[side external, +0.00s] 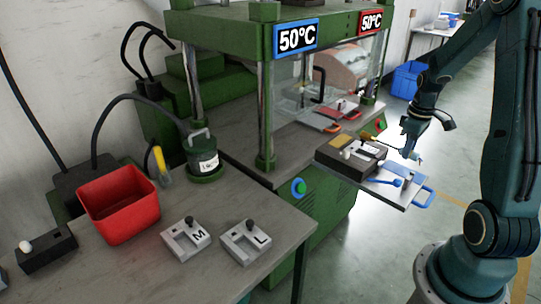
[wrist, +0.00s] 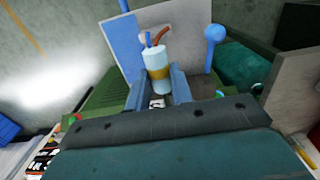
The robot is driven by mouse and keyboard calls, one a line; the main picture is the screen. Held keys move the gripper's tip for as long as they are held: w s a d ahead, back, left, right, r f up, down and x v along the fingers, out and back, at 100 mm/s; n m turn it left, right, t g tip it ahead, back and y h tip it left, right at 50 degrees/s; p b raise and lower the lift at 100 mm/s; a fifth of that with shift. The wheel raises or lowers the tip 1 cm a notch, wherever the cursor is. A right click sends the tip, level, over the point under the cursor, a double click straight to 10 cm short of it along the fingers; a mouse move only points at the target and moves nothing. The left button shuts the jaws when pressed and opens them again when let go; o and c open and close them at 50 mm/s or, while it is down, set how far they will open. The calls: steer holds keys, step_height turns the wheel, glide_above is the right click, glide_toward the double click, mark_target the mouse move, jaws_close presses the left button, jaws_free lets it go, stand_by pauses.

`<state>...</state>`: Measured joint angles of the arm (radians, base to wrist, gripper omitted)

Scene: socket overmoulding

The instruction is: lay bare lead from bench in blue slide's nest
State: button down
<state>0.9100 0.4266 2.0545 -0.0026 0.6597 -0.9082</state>
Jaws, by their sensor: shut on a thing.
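My gripper (side external: 409,153) is at the right, above the blue slide (side external: 424,195), which is a plate with a blue handle standing out from the front of the press. In the wrist view my gripper (wrist: 161,88) is shut on the lead (wrist: 156,63). The lead shows there as a pale cylinder with a gold band, with blue and brown wire ends spreading from its tip. In the side view the lead is too small to make out. A blue-knobbed lever (side external: 393,182) lies on the slide; the knob (wrist: 215,33) also shows in the wrist view. The nest's inside cannot be made out.
The green press (side external: 265,115) rises to the left, with a red slide (side external: 333,116) inside.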

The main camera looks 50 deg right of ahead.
steer(key=shift+f, duration=2.9)
steer(key=shift+f, duration=0.1)
steer(key=c, duration=1.2)
jaws_free()
steer(key=shift+o, duration=0.2)
step_height(320, 180, up, 14)
steer(key=shift+f, duration=0.1)
